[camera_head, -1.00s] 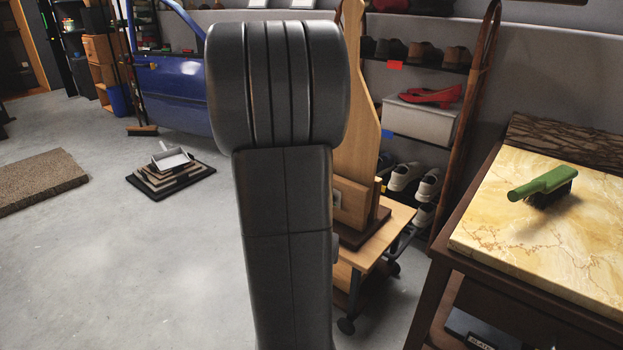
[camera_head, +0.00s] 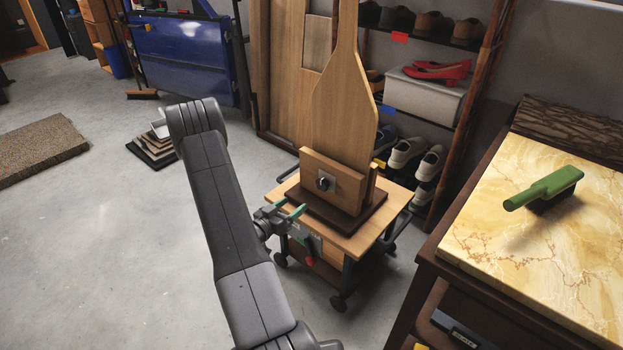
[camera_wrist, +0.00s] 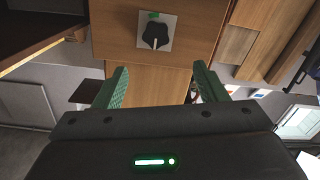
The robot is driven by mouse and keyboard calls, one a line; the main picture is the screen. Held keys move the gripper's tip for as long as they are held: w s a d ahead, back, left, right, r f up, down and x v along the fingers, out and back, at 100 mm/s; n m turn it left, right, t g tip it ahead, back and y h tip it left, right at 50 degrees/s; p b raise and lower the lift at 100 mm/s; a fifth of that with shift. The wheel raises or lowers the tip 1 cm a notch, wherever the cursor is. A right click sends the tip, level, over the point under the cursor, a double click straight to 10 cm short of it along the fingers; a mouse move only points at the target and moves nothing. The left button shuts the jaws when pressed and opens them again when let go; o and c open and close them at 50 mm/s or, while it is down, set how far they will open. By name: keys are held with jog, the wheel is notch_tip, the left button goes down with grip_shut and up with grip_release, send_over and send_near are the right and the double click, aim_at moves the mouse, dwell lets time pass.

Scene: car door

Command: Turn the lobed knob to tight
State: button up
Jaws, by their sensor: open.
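A dark lobed knob (camera_head: 325,182) sits on a small grey plate on the front of a wooden block, on the wheeled cart. In the wrist view a dark knob (camera_wrist: 155,36) shows on a pale square plate, with a green mark at its upper edge. It lies beyond the fingertips, above them in the picture, with nothing touching it. My gripper (camera_head: 292,207) is open and empty, its green fingers in front of the cart, lower left of the knob. In the wrist view my gripper (camera_wrist: 160,68) shows a wide gap between its fingers.
The knob's block holds a tall wooden board (camera_head: 345,105) on the cart (camera_head: 350,241). A dark part with a red end (camera_head: 310,260) shows at the cart's front, close to my gripper. A marble-topped table (camera_head: 500,230) with a green brush (camera_head: 545,187) stands right.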

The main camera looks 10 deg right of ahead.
aim_at(320, 185)
jog(key=shift+h, duration=0.4)
jog(key=x, duration=0.4)
jog(key=b+x, duration=0.1)
jog(key=x, duration=0.8)
jog(key=shift+d+f+b, duration=0.3)
jog(key=shift+b, duration=0.05)
jog(key=c, duration=1)
